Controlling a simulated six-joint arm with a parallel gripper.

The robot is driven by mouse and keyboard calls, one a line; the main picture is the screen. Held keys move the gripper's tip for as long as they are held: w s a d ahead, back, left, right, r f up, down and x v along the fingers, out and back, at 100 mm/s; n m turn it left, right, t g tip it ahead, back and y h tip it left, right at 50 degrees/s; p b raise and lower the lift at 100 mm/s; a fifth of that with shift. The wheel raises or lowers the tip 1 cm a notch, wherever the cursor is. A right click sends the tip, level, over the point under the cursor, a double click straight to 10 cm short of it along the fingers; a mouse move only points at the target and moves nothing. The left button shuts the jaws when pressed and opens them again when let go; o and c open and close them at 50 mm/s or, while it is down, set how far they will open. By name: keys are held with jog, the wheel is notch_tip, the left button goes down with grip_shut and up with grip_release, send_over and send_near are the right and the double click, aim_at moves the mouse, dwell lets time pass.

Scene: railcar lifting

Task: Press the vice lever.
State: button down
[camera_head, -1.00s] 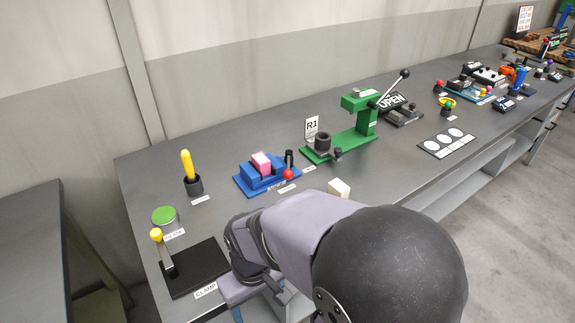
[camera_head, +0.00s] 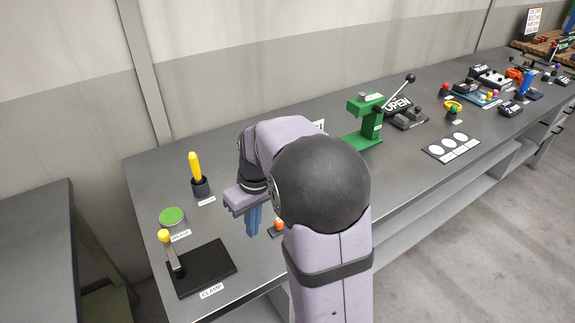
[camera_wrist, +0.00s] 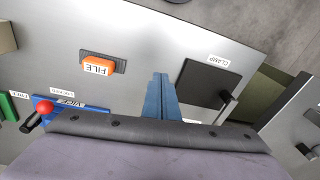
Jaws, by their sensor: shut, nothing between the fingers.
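The vice lever shows in the wrist view as a red ball (camera_wrist: 44,107) on a dark rod at the lower left. It is beside the blue vice base (camera_wrist: 70,102), which carries a VICE label. Most of the vice is hidden behind my gripper's body there, and my arm covers the vice in the head view. My gripper (camera_wrist: 160,98) has its blue fingers together and empty. In the head view, my gripper (camera_head: 254,221) points down over the bench, left of the orange FILE piece. In the wrist view the fingers are apart from the lever, to its right.
The orange FILE piece (camera_wrist: 98,67) sits on a dark plate near the fingers. The black CLAMP plate (camera_head: 203,268) with its yellow-knobbed lever is at the front left. A green disc (camera_head: 173,216) and a yellow handle in a cup (camera_head: 199,180) stand behind it. A green press (camera_head: 368,115) stands right.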

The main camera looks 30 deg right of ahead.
jog(key=w+d+r+n+t+p, duration=0.1)
jog(key=w+d+r, duration=0.1)
jog(key=w+d, duration=0.2)
jog(key=w+d+r+n+p, duration=0.1)
jog(key=w+d, duration=0.4)
jog(key=d, duration=0.6)
jog(key=w+d+r+n+t+y+p, duration=0.1)
jog(key=w+d+r+n, duration=0.1)
jog(key=w+d, duration=0.3)
jog(key=d+r, duration=0.1)
jog(key=d, duration=0.1)
jog(key=shift+d+r+t, duration=0.3)
jog(key=shift+f+p, duration=0.15)
jog(key=shift+p, duration=0.15)
jog(key=p+x, duration=0.3)
jog(key=x, duration=0.6)
jog(key=shift+w+a+f, duration=0.2)
jog(key=shift+w+f, duration=0.05)
jog(key=shift+f, duration=0.05)
jog(key=shift+s+d+n, duration=0.1)
jog(key=shift+n, duration=0.2)
